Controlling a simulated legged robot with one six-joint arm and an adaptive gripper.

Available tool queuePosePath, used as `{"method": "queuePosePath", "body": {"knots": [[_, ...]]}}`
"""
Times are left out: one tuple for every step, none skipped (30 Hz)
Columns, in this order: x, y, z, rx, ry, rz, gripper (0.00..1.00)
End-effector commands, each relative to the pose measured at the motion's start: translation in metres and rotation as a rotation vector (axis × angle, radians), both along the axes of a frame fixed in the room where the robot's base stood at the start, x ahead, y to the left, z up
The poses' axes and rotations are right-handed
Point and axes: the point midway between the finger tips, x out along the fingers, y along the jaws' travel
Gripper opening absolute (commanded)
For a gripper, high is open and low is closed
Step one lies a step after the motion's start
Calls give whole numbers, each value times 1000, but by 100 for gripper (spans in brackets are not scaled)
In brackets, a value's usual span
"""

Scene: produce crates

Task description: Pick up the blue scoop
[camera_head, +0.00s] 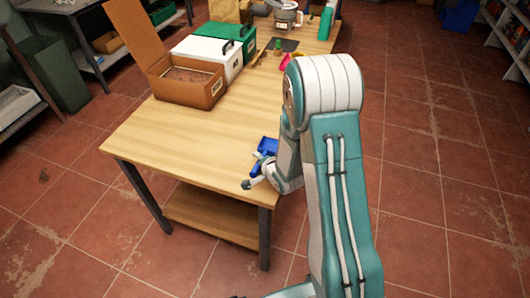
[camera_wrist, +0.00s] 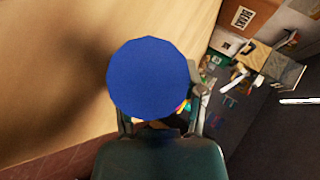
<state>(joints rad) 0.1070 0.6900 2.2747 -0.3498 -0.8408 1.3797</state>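The blue scoop (camera_head: 268,146) is at the near right edge of the wooden table in the head view, partly hidden behind my arm. In the wrist view a round blue face (camera_wrist: 153,78), apparently part of the scoop, fills the space in front of my gripper (camera_wrist: 160,118). It covers much of the fingers and whatever is between them. My gripper (camera_head: 251,170) is low at the table's near corner in the head view. Its fingers are spread apart, with a bit of blue between them. Whether they touch the scoop is hidden.
An open cardboard box (camera_head: 185,92), a white case (camera_head: 205,48) and a green case (camera_head: 235,38) stand farther back on the table (camera_head: 170,135). A dark mat, small produce and a metal pot (camera_head: 287,17) lie beyond. The table's near left part is clear.

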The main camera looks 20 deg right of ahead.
Motion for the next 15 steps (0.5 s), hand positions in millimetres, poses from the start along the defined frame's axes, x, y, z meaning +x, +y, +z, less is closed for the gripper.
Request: {"method": "queuePosePath", "body": {"knots": [[0, -1, 0, 0, 0, -1, 27], [0, -1, 0, 0, 0, -1, 13], [0, -1, 0, 0, 0, -1, 0], [0, -1, 0, 0, 0, -1, 0], [0, -1, 0, 0, 0, -1, 0], [0, 0, 0, -1, 1, -1, 0], [0, 0, 0, -2, -1, -1, 0], [0, 1, 0, -2, -1, -1, 0], [0, 1, 0, -2, -1, -1, 0], [0, 1, 0, -2, 0, -1, 0], [0, 1, 0, -2, 0, -1, 0], [0, 1, 0, -2, 0, -1, 0], [0, 1, 0, -2, 0, -1, 0], [0, 1, 1, -2, 0, -1, 0], [0, 1, 2, -1, -1, 0, 0]]}}
